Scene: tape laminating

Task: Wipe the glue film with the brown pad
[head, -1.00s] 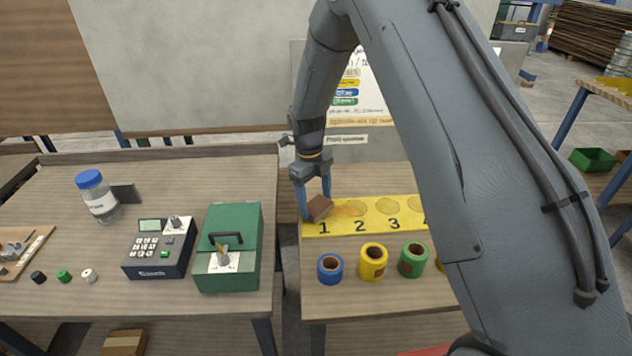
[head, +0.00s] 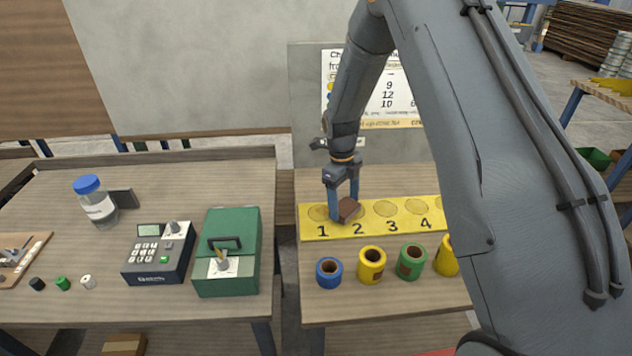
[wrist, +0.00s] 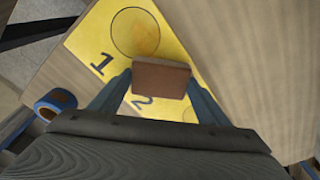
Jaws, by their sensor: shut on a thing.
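The brown pad (head: 348,209) is a small block held between the fingers of my gripper (head: 344,212). It also shows in the wrist view (wrist: 160,79), gripped between both fingers. In the head view it is over the yellow board (head: 312,232), near the second spot; I cannot tell whether it touches the surface. The board carries round amber patches above printed numbers. In the wrist view the patch beside number 1 (wrist: 135,33) is uncovered, with an orange smear, apparently glue film, on its lower right part.
Blue (head: 329,272), yellow (head: 371,264) and green (head: 411,261) tape rolls stand in front of the board. A second yellow roll is partly behind my arm. A green box (head: 228,277), a keypad device (head: 160,252) and a blue-capped jar (head: 95,202) stand on the left table.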

